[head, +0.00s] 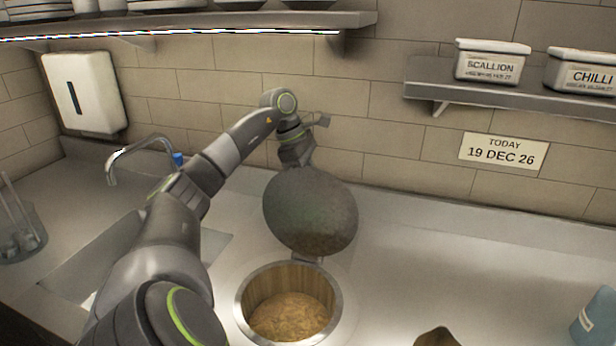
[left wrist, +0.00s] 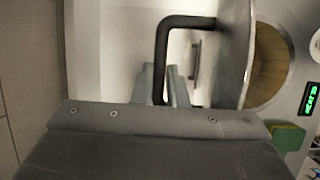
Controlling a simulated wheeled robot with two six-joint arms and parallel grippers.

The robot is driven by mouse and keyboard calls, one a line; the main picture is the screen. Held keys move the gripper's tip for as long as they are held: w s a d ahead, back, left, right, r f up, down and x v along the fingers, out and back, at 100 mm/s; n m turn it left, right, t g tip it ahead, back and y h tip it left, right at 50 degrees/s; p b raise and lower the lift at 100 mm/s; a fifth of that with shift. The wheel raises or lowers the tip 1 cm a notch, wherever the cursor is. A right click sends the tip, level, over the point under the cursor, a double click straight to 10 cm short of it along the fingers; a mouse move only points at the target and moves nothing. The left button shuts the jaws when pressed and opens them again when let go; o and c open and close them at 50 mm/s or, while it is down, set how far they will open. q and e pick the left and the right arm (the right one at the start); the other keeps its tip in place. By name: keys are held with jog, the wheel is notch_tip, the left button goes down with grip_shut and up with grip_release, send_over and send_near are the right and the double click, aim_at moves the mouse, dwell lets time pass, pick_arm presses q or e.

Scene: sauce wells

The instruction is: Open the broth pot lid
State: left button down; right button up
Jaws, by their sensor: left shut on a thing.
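The broth pot (head: 337,309) is a round metal-rimmed well set in the counter, with brown broth (head: 290,318) showing inside. Its round grey lid (head: 310,212) is tilted up steeply at the back of the well, underside facing the head camera, and the mouth is uncovered. My left gripper (head: 297,152) is behind the raised lid, partly hidden by it. In the left wrist view its fingers (left wrist: 163,84) are shut around the dark lid handle (left wrist: 185,21); the lid (left wrist: 235,55) shows edge-on beside the pot opening (left wrist: 268,65). My right gripper is out of view.
A sink (head: 75,280) with a faucet (head: 140,150) is at the left, near a glass container (head: 20,235). A shelf (head: 490,94) holds labelled SCALLION (head: 490,62) and CHILLI (head: 582,75) tubs. A blue object (head: 597,320) stands at bottom right. The counter right of the pot is mostly clear.

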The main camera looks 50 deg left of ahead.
pick_arm(q)
jog(key=shift+w+a+f, duration=0.3)
jog(key=shift+w+f, duration=0.1)
jog(key=shift+w, duration=0.1)
jog(key=c, duration=1.8)
grip_release()
jog(key=o, duration=0.3)
jog(key=shift+w+a+f, duration=0.1)
jog(key=shift+a+f, duration=0.1)
jog(key=shift+o, duration=0.2)
jog(key=shift+r, duration=0.1)
jog(key=b+v, duration=0.1)
jog(key=v, duration=1.2)
jog(key=shift+d, duration=0.2)
